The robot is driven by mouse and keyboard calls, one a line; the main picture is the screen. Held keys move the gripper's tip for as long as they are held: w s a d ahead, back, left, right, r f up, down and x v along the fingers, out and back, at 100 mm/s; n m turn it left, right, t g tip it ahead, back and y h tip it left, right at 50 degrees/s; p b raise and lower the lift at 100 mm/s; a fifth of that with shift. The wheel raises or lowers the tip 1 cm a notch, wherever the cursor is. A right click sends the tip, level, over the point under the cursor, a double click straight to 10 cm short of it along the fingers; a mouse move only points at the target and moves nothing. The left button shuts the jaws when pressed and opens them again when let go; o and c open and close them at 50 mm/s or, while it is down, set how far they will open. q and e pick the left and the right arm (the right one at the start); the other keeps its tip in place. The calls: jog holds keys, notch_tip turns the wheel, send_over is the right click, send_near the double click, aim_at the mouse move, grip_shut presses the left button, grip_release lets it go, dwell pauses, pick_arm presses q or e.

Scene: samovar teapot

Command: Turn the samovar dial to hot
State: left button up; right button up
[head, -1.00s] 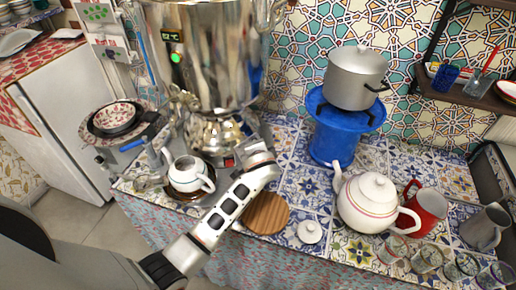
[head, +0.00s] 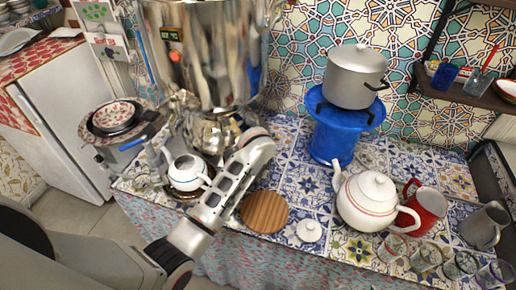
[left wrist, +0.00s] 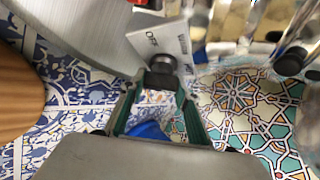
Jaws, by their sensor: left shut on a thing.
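The large shiny metal samovar (head: 205,60) stands at the back left of the tiled counter in the head view. A small display (head: 172,34) with reddish digits and a red light (head: 175,56) shows on its upper front. In the left wrist view the black dial (left wrist: 161,72) sits beside a white label plate (left wrist: 150,40) reading "OFF", with further lettering too oblique to read. My left gripper (left wrist: 160,84) has its green-padded fingers closed around the dial. In the head view my left arm hides the gripper and the dial. My right gripper is not in view.
A small white teapot (head: 188,170) stands below the samovar, close to my left arm. A round wooden board (head: 265,212), white lid (head: 309,231), large white teapot (head: 369,199) and red mug (head: 427,206) are to the right. A pot (head: 356,78) sits on a blue stove (head: 335,140).

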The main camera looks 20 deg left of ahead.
pick_arm(q)
jog(key=o, duration=1.1)
jog(key=shift+o, duration=0.2)
jog(key=v, duration=0.7)
jog(key=shift+s+r, duration=0.15)
jog(key=shift+d, duration=0.1)
